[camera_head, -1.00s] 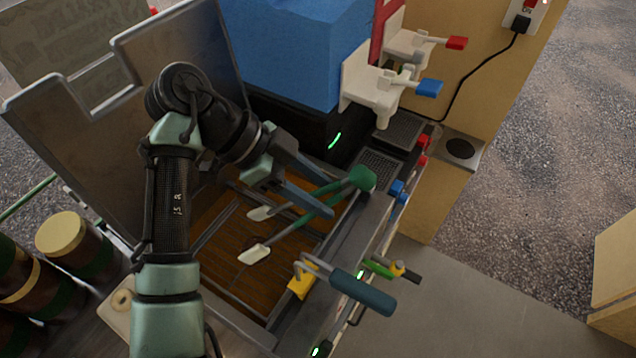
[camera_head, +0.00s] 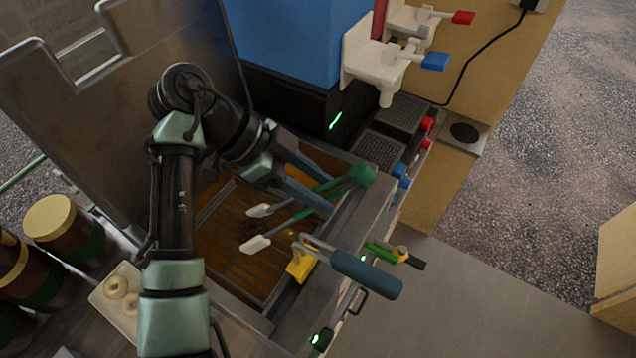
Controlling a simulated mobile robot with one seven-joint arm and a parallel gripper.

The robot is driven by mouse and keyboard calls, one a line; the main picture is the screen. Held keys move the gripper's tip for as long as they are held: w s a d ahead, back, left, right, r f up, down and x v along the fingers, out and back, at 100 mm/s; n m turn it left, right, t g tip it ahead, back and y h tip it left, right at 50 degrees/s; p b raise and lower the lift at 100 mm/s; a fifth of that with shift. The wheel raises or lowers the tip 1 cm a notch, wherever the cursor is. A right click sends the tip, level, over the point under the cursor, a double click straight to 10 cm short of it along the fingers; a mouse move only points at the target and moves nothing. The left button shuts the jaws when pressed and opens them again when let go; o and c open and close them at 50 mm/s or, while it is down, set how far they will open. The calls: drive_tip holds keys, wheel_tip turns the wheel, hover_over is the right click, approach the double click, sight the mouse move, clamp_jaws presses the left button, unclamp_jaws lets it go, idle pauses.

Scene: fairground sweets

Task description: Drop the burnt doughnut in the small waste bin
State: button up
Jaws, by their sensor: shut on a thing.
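My gripper (camera_head: 329,195) has its two blue-grey fingers closed on the green arms of a pair of tongs (camera_head: 362,174), above the fryer's brown oil (camera_head: 222,240). The tongs' green hinge end is at the right, over the fryer's edge. Their two pale paddles, an upper one (camera_head: 259,210) and a lower one (camera_head: 255,244), point left over the oil and are apart. I cannot make out a burnt doughnut; the oil around the paddles is dark and unclear. I see no small waste bin.
A white tray (camera_head: 98,304) with pale doughnuts (camera_head: 116,287) lies at lower left, beside brown jars (camera_head: 58,222). A tool with a blue handle (camera_head: 366,275) rests at the fryer's front edge. A blue box (camera_head: 285,45) and white dispensers (camera_head: 370,55) stand behind.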

drive_tip(key=shift+r+p, duration=1.9)
drive_tip(key=shift+r, duration=0.7)
clamp_jaws()
drive_tip(key=shift+d+f, duration=0.1)
